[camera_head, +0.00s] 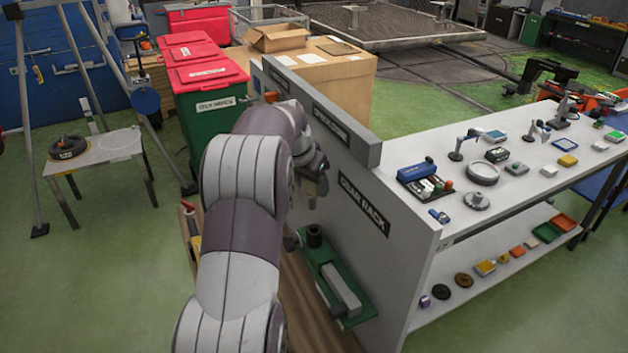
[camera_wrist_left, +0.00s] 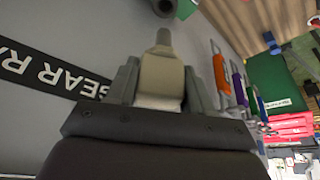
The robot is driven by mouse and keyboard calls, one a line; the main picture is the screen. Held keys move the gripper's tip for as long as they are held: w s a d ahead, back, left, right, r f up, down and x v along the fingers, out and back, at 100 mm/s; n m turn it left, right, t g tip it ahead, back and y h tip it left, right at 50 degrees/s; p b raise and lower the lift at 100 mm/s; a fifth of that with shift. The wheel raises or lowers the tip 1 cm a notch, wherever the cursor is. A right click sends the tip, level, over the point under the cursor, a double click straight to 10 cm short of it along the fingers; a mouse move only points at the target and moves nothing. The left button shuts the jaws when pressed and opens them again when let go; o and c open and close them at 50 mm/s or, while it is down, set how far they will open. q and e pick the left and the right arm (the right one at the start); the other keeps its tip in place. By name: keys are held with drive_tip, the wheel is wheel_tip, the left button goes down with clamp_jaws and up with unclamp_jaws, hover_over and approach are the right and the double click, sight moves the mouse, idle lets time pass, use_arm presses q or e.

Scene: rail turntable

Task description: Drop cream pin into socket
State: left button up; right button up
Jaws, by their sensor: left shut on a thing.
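My left gripper (camera_head: 316,172) is in front of the grey gear rack panel, with its arm coming up from the bottom of the head view. In the left wrist view the fingers of my left gripper (camera_wrist_left: 160,82) are shut on the cream pin (camera_wrist_left: 162,68); its narrower grey tip points away from the gripper. A dark round socket (camera_head: 314,236) stands on a green base (camera_head: 348,290) below the gripper in the head view. The likely same socket shows partly at the top edge of the left wrist view (camera_wrist_left: 165,6). The pin is apart from it. My right gripper is out of view.
The gear rack panel (camera_head: 400,235) stands close beside the gripper. A wooden bench top (camera_head: 308,318) lies under the green base. Several coloured-handled tools (camera_wrist_left: 238,82) hang along the panel. A white table (camera_head: 530,185) with small parts stands behind the panel.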

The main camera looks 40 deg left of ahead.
sight(314, 202)
use_arm(q)
drive_tip(key=x, duration=0.1)
drive_tip(key=b+x, duration=0.1)
drive_tip(key=shift+w+f, duration=0.15)
drive_tip(key=shift+w, duration=0.2)
drive_tip(key=f+b, duration=0.2)
drive_tip(key=shift+s+f+b, duration=0.3)
drive_tip(key=shift+s+f, duration=0.05)
drive_tip(key=shift+f, duration=0.05)
drive_tip(key=shift+f+b, duration=0.3)
drive_tip(key=shift+f, duration=0.3)
drive_tip(key=shift+w+f, duration=0.1)
drive_tip(key=shift+w, duration=0.1)
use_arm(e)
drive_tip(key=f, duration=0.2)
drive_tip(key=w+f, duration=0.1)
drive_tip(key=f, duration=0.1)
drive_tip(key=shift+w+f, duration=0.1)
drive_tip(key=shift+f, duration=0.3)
use_arm(q)
drive_tip(key=shift+s, duration=0.15)
